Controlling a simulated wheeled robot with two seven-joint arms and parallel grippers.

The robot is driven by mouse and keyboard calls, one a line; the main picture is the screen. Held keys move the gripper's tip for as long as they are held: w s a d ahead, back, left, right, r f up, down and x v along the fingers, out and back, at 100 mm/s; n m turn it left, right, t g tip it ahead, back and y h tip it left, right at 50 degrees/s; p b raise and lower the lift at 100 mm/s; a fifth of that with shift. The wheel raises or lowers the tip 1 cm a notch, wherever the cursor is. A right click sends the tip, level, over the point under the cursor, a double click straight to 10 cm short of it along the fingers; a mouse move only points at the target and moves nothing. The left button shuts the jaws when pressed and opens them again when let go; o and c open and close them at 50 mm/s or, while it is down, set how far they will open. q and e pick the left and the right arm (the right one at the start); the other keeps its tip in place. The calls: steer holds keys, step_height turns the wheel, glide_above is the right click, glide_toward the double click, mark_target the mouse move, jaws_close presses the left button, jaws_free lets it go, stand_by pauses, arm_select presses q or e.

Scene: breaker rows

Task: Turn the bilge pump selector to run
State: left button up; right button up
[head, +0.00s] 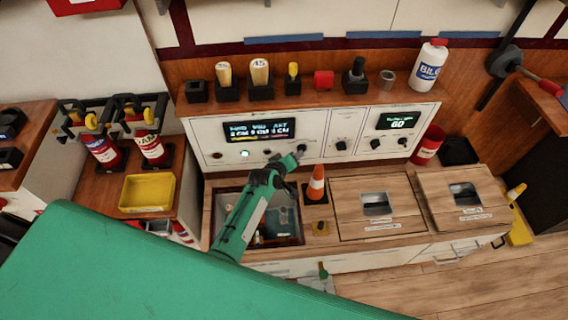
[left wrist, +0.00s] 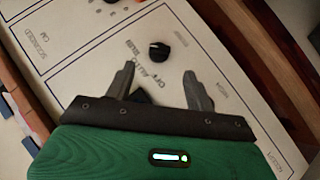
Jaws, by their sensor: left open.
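A white control panel (head: 225,154) stands at the back of the wooden counter. A small black selector knob (head: 301,148) sits on its lower middle part. My left gripper (head: 296,158) is right by this knob, its arm rising from the lower left. In the left wrist view the left gripper (left wrist: 160,75) has its two dark fingers spread apart. A black round knob (left wrist: 159,51) with a pale mark lies just past the fingertips, roughly centred between them, not gripped. A dark shape between the fingers is unclear.
More knobs (head: 341,145) sit to the right on the panel, below a lit display (head: 398,120). Another display (head: 259,129) is above the left part. Bottles and cups line the shelf above. An orange cone (head: 316,184) stands below the gripper, right of an open hatch (head: 290,224).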

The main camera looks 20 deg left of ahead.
arm_select(q)
steer(key=shift+v, duration=2.95)
arm_select(e)
steer(key=shift+s+d, duration=0.4)
steer(key=shift+s, duration=0.2)
